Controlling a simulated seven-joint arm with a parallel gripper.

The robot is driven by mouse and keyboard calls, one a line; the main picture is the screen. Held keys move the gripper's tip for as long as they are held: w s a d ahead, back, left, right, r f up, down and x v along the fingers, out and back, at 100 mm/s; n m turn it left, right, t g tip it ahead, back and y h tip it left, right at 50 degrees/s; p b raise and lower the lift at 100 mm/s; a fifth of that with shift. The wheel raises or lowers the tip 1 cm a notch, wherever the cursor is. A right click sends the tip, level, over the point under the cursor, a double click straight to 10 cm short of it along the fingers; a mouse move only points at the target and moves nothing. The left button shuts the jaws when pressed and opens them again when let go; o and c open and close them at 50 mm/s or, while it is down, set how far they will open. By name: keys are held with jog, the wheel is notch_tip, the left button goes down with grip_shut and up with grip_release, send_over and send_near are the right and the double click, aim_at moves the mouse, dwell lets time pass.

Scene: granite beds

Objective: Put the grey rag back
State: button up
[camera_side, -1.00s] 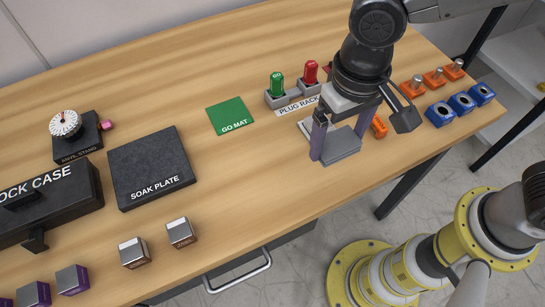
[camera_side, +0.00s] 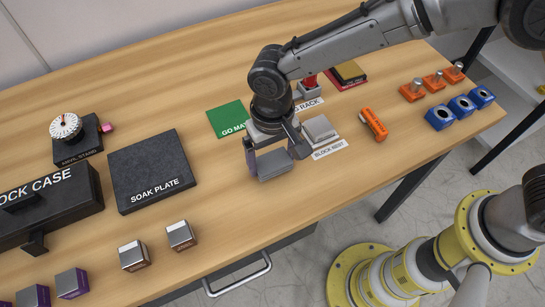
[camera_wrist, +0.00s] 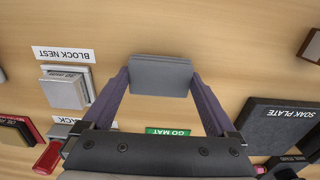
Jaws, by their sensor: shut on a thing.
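My gripper (camera_side: 272,162) is shut on the grey rag (camera_side: 274,166), a flat, folded-looking grey piece gripped between its two purple-grey fingers. The rag hangs above the bare wood, to the left of the block nest and in front of the green mat. In the wrist view the rag (camera_wrist: 160,77) spans the gap between the fingertips. Its far side is hidden, and I cannot tell how high above the table it is.
The block nest (camera_side: 328,149) holds a pale grey block (camera_side: 319,129). The green go mat (camera_side: 225,117) is partly behind my arm. The dark soak plate (camera_side: 150,170) lies left, with two metal-topped cubes in front. An orange tool (camera_side: 374,125) lies right. Wood between plate and gripper is clear.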

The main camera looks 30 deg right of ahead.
aim_at(273, 160)
jog(key=shift+f, duration=0.45)
jog(key=shift+f, duration=0.15)
jog(key=o, duration=1)
jog(key=shift+c, duration=0.2)
notch_tip(273, 160, up, 12)
jog(key=shift+r, duration=0.2)
jog(key=shift+d, duration=0.1)
